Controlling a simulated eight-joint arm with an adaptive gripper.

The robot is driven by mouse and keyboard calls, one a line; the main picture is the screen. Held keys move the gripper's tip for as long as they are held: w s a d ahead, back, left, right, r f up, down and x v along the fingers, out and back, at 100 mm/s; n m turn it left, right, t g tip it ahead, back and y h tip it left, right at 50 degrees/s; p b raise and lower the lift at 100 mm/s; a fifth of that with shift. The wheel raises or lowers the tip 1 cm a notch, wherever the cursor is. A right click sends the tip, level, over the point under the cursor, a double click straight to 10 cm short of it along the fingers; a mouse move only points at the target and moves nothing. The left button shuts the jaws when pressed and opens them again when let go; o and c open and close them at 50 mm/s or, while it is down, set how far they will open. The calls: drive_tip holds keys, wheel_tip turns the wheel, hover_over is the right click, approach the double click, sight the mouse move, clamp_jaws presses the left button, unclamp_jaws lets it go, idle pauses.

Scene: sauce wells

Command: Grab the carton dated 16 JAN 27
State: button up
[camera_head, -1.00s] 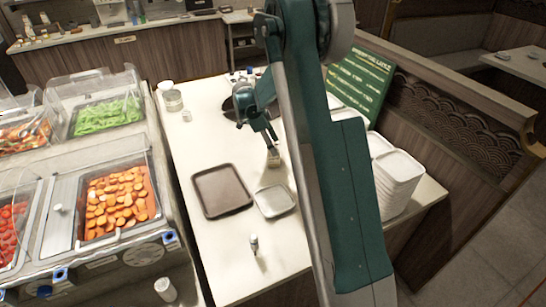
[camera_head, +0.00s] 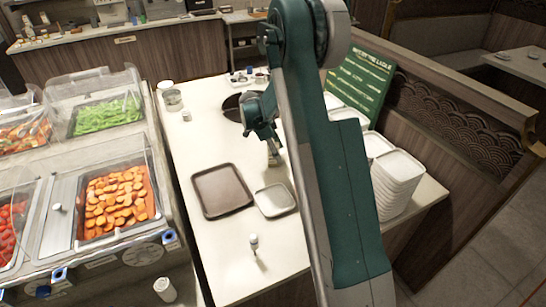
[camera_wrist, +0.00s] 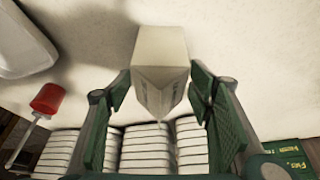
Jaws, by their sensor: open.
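A pale carton with a folded, pointed top (camera_wrist: 160,65) stands between the fingers of my gripper (camera_wrist: 161,88) in the wrist view. The fingers are open, one on each side, with a gap visible on the right; on the left I cannot tell whether the finger touches. No date is readable on the carton. In the head view the carton (camera_head: 274,158) is small, on the white counter right under my gripper (camera_head: 271,140), behind the small grey tray.
A brown tray (camera_head: 222,190) and a small grey tray (camera_head: 275,200) lie on the counter (camera_head: 215,245). A small white-topped shaker (camera_head: 254,243) stands in front. Stacked white plates (camera_head: 398,185) and a green menu board (camera_head: 360,82) are at right. A red-headed thing (camera_wrist: 47,99) shows left in the wrist view.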

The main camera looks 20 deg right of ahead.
drive_tip(key=shift+d+f, duration=0.1)
drive_tip(key=shift+f, duration=0.05)
idle(0.4)
drive_tip(key=c, duration=1.2)
